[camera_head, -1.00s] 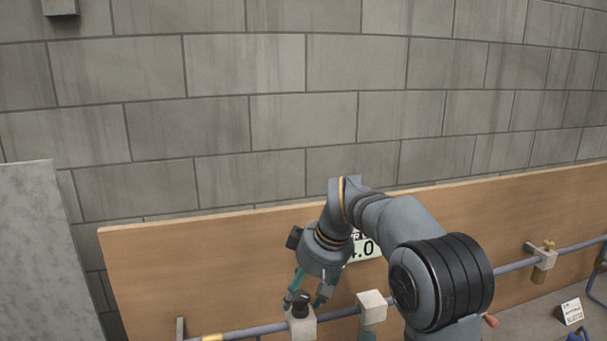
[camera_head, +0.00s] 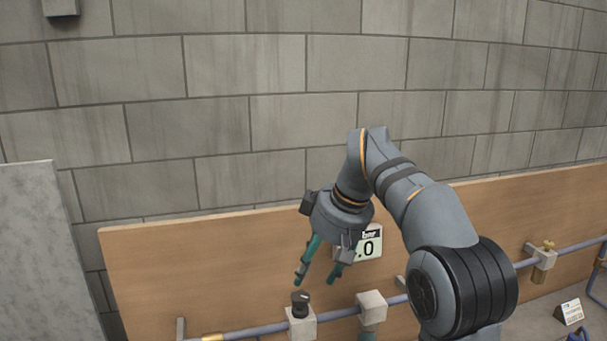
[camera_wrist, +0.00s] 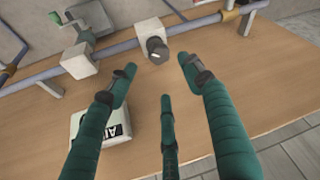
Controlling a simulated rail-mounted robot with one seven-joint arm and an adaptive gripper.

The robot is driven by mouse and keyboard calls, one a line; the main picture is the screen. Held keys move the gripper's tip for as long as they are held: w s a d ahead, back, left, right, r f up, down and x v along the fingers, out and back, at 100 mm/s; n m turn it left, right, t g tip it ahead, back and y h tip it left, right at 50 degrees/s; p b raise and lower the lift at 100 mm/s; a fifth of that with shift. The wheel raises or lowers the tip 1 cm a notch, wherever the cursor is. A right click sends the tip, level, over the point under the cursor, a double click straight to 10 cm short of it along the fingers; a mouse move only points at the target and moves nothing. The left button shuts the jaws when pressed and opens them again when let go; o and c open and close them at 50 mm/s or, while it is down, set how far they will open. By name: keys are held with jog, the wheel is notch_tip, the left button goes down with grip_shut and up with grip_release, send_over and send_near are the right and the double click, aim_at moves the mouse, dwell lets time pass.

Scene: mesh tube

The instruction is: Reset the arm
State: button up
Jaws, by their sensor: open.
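My gripper (camera_head: 319,275) is open and empty in the head view, its green fingers pointing down above a black knob (camera_head: 300,298) on a light block (camera_head: 301,324). A gap shows between the fingertips and the knob. In the wrist view my gripper (camera_wrist: 155,78) has its fingers spread wide, with the dark knob (camera_wrist: 157,49) beyond the fingertips and between them. Nothing is held. My grey arm reaches in from the right side of the head view.
A blue-grey pipe (camera_head: 255,330) runs along a wooden board (camera_head: 200,270). A second block (camera_head: 371,306) sits right of the knob. A display sign (camera_head: 370,243) is partly hidden behind my gripper. A small label stand (camera_head: 571,311) is at the right. Space above the board is clear.

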aim_at(300, 296)
jog(key=x, duration=0.9)
jog(key=shift+f, duration=0.35)
jog(key=shift+w+m+b, duration=0.1)
jog(key=shift+m+b, duration=0.3)
jog(key=shift+m, duration=0.2)
jog(key=m, duration=0.1)
jog(key=m+t+h, duration=0.1)
jog(key=shift+s+a+r+m+b, duration=0.15)
jog(key=shift+s+m+b, duration=0.1)
jog(key=shift+m+b, duration=0.15)
jog(key=m+h, duration=0.1)
jog(key=m, duration=0.2)
jog(key=shift+w+a+h, duration=0.1)
jog(key=shift+h, duration=0.2)
jog(key=m+h, duration=0.1)
jog(key=m, duration=0.2)
jog(key=shift+a+r, duration=0.1)
jog(key=m+h+p, duration=0.1)
jog(key=m+p, duration=0.1)
jog(key=m, duration=0.1)
jog(key=shift+a+r, duration=0.1)
jog(key=v, duration=0.9)
jog(key=shift+s+r+p, duration=0.2)
jog(key=shift+p, duration=0.25)
